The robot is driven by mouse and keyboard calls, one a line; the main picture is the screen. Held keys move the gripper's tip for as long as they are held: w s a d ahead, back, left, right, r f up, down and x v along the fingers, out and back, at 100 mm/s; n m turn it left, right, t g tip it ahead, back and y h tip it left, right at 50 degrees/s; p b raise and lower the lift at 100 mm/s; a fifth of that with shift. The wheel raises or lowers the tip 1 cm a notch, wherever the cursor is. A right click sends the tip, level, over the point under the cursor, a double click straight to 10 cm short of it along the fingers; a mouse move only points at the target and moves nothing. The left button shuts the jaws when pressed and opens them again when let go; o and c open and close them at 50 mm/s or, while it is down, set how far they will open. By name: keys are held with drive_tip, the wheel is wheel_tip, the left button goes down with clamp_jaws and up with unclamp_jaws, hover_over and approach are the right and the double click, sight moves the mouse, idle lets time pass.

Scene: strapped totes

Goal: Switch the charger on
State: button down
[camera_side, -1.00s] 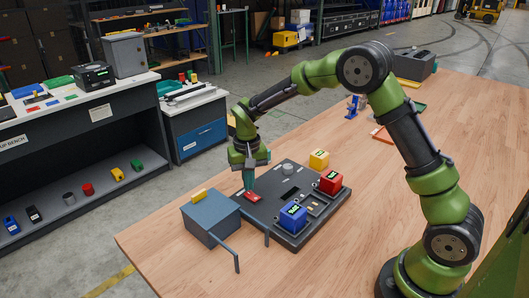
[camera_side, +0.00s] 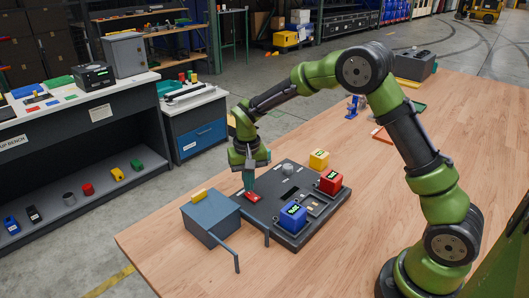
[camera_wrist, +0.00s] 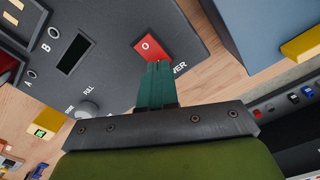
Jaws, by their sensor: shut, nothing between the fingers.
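The charger (camera_side: 268,208) is a dark grey slab on the wooden table, with a round knob (camera_side: 287,169) and a dark slot (camera_wrist: 74,54). Its red power switch (camera_wrist: 139,47) bears a "0", beside a partly covered "POWER" label. My gripper (camera_side: 249,191) is shut and empty, pointing down at the switch. In the wrist view its teal fingertips (camera_wrist: 158,65) overlap the near edge of the switch; whether they press it I cannot tell.
A blue-grey box (camera_side: 208,224) with a yellow piece on top and bent dark bars stands close to the charger's left. A yellow block (camera_side: 319,159) stands by the charger's far edge. The table to the right of the charger is mostly clear.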

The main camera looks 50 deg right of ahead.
drive_tip(key=shift+f, duration=0.85)
drive_tip(key=shift+r, duration=3.55)
drive_tip(key=shift+s+f, duration=0.1)
drive_tip(key=shift+f, duration=0.15)
drive_tip(key=s+r+t, duration=0.2)
drive_tip(key=s+r, duration=0.2)
drive_tip(key=s, duration=0.3)
drive_tip(key=s+a+r+n+t+y, duration=0.1)
drive_tip(key=s+r+t, duration=0.1)
drive_tip(key=s+r, duration=0.3)
drive_tip(key=s+r+n+t+y, duration=0.1)
drive_tip(key=s+r+t, duration=0.2)
drive_tip(key=s, duration=0.8)
wheel_tip(320, 180, up, 2)
drive_tip(key=shift+s+a+r, duration=0.1)
drive_tip(key=shift+s+a, duration=0.15)
drive_tip(key=shift+a, duration=0.15)
